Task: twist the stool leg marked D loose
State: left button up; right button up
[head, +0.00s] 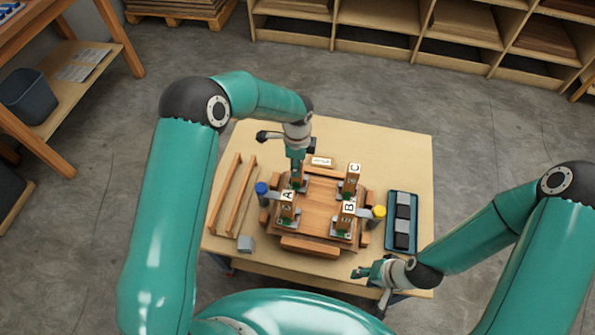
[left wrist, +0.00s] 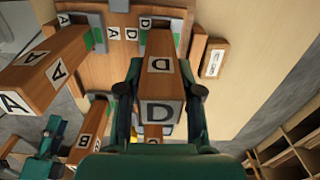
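The wooden stool leg marked D (left wrist: 161,80) stands up from the stool seat (head: 318,207) at its far left corner in the head view. My left gripper (head: 297,178) comes down on it from above and hides most of it there. In the left wrist view my left gripper (left wrist: 161,75) has one finger on each side of the leg, close against its faces, and appears shut on it. Leg A (head: 287,203), leg B (head: 347,214) and leg C (head: 352,182) also stand on the seat. My right gripper (head: 368,285) is open and empty at the table's front right.
A blue knob (head: 261,188) and a yellow knob (head: 379,211) flank the seat. A dark tray (head: 402,249) with grey blocks lies at the right, wooden bars (head: 225,194) at the left, a grey block (head: 245,243) at front left. The table's far right corner (head: 405,155) is clear.

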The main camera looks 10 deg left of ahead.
pick_arm(q)
grip_shut()
jog(key=shift+f+n+b, duration=0.1)
jog(key=shift+n+b, duration=0.65)
jog(key=shift+n, duration=0.15)
jog(key=shift+n+b, duration=0.35)
jog(key=shift+n, duration=0.55)
jog(key=shift+n+b, duration=0.75)
jog(key=shift+n, duration=0.05)
jog(key=shift+n+b, duration=0.5)
jog(key=shift+n, duration=0.5)
